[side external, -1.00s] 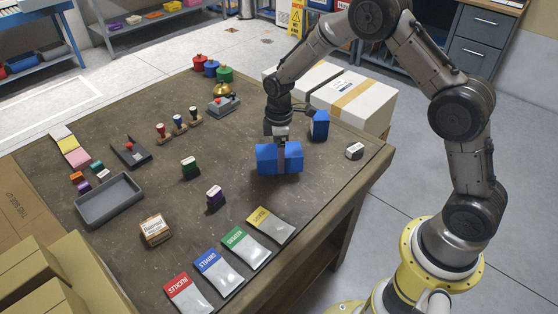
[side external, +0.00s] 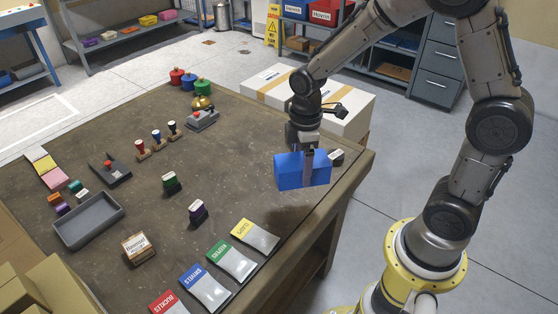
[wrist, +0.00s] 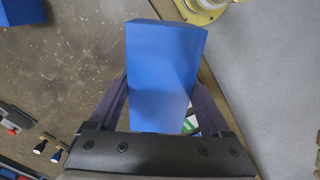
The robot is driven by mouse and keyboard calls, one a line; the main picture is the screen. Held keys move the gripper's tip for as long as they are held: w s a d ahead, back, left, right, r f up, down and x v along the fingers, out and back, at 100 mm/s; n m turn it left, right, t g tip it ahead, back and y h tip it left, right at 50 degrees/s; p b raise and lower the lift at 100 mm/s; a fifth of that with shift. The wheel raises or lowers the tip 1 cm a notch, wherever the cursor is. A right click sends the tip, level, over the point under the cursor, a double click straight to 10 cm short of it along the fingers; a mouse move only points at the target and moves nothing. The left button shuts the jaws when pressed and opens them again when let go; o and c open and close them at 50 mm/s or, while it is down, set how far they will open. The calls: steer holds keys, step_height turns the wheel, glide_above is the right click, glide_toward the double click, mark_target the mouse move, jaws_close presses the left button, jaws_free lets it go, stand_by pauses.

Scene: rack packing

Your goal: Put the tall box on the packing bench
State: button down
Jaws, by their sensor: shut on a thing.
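My gripper (side external: 306,172) is shut on a long blue box (side external: 288,172), held level with the fingers across its middle. It is over the right part of the packing bench (side external: 240,150); how high above the top is hard to tell. In the wrist view the blue box (wrist: 163,70) fills the middle between the fingers (wrist: 158,105). I cannot tell by looks which one is called tall.
A small labelled box (side external: 337,157) is just behind the held box. A grey tray (side external: 88,222), stamps (side external: 157,136), small boxes (side external: 198,212), a tan box (side external: 138,248) and several labelled pouches (side external: 232,262) lie about. The bench's right edge is close; bare bench lies at the centre.

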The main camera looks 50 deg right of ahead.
steer(key=w+f+m, duration=0.5)
steer(key=f+m, duration=0.2)
steer(key=shift+w+a, duration=0.15)
steer(key=shift+w, duration=0.25)
steer(key=shift+w+m, duration=0.6)
steer(key=shift+m, duration=0.9)
steer(key=shift+s+n, duration=0.1)
steer(key=shift+n, duration=0.3)
steer(key=s+r+n, duration=0.1)
steer(key=n, duration=0.1)
steer(key=s+r+n, duration=0.1)
steer(key=n, duration=0.1)
steer(key=s+r+n, duration=0.1)
steer(key=s, duration=0.1)
steer(key=shift+n, duration=0.4)
steer(key=s+r+n, duration=0.2)
steer(key=r, duration=0.1)
steer(key=s+r+n, duration=0.1)
steer(key=r, duration=0.1)
steer(key=shift+r, duration=0.25)
steer(key=shift+d+r, duration=0.2)
steer(key=shift+r, duration=0.1)
